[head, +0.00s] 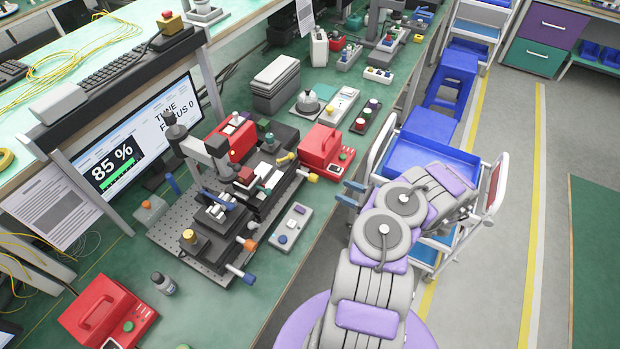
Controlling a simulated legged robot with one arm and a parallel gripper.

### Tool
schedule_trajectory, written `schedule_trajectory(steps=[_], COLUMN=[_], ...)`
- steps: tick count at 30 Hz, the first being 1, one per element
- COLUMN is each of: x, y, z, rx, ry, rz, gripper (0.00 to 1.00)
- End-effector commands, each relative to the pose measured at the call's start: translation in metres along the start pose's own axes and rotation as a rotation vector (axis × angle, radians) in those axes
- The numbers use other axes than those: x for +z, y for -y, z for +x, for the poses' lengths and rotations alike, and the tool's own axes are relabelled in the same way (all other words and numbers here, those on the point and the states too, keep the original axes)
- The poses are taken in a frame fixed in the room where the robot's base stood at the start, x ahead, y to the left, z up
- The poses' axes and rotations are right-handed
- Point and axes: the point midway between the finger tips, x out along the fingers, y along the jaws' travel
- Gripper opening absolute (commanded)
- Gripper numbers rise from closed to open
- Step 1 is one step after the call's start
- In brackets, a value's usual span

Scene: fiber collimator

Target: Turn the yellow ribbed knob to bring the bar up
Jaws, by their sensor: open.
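A small yellow knob (313,178) sticks out at the right side of the optical stage (185,228); its ribs are too small to make out. Another yellow part (285,159) sits a little behind it. The monitor (135,140) behind the stage reads 85 %, with a bar below the figure and the words "TUNE" and "FOCUS 0". My gripper (350,194) shows as two blue-grey fingers, spread apart and empty, at the bench's right edge. It is to the right of and slightly below the yellow knob, not touching it.
An orange knob (250,245) and a blue knob (248,279) stick out at the stage's front. A red box (325,148) stands close behind the yellow knob. A grey button box (290,227) lies in front. A blue cart (430,150) stands behind my arm.

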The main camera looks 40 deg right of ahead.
Motion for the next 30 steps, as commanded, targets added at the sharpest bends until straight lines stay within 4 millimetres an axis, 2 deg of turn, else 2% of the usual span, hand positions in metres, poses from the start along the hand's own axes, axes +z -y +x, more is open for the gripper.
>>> schedule_trajectory(steps=[9,15,21,30], x=[0.003,0.001,0.001,0.002], y=[-0.008,-0.006,-0.003,-0.005], z=[0.068,0.103,0.124,0.132], rx=[0.006,0.004,0.002,0.000], ry=[-0.001,0.000,0.001,-0.001], rz=[-0.010,-0.006,-0.003,-0.004], gripper=[0.57,0.57,0.57,0.57])
